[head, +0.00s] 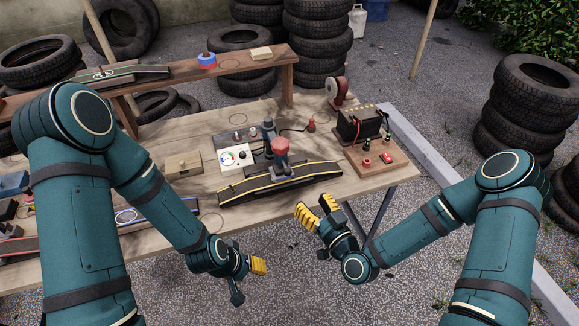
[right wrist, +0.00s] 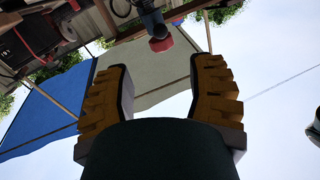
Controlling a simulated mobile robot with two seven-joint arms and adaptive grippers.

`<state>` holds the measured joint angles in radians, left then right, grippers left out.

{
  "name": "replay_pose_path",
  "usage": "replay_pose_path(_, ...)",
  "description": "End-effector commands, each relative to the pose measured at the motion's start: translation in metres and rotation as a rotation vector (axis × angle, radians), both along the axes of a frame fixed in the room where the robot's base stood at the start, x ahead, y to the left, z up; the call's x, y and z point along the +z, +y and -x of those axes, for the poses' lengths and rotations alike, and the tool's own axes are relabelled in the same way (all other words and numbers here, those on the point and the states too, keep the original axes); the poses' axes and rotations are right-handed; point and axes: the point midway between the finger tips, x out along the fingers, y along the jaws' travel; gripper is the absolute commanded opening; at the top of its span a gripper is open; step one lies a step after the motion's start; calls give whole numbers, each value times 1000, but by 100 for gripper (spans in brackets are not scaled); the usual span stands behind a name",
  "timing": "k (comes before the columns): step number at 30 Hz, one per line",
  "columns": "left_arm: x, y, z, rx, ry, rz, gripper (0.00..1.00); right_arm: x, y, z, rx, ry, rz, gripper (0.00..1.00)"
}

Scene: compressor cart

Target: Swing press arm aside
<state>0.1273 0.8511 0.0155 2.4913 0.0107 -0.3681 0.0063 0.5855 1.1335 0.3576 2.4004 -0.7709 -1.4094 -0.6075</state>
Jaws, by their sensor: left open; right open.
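The press stands on the wooden table. Its dark arm (head: 269,130) carries a red knob (head: 281,146) over a black strip with yellow lines (head: 285,184). In the right wrist view the red knob (right wrist: 161,44) shows beyond the fingers, near the top centre. My right gripper (head: 317,209) is open and empty, in front of the table edge and nearer to me than the strip, apart from the press. It also shows in the right wrist view (right wrist: 162,75). My left gripper (head: 248,280) is open and empty, low in front of the table, away from the press.
A panel with a round gauge (head: 239,158) sits left of the press. A battery (head: 358,126) and a terminal board (head: 378,160) are to its right. A wooden block (head: 183,165) lies further left. A raised shelf (head: 240,63) runs behind. Gravel floor is open before the table.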

Motion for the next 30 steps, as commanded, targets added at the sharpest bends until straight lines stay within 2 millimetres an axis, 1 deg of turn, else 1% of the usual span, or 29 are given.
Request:
replay_pose_path(5, 1, 0, 0, 0, -1, 0, 47, 1, 15, -25, 3, -1, -1, 55)
replay_pose_path(12, 2, 0, -1, 1, -2, 0, 47, 1, 38, -67, 1, -1, -1, 55)
replay_pose_path(18, 2, 0, -1, 1, -2, 0, 47, 0, 54, -95, 1, 0, -1, 55)
replay_pose_path(24, 2, 0, -1, 1, -2, 0, 47, 0, 62, -110, 2, 3, 0, 55)
replay_pose_path(30, 2, 0, -1, 1, -2, 0, 47, 0, 64, -113, 2, 3, 0, 55)
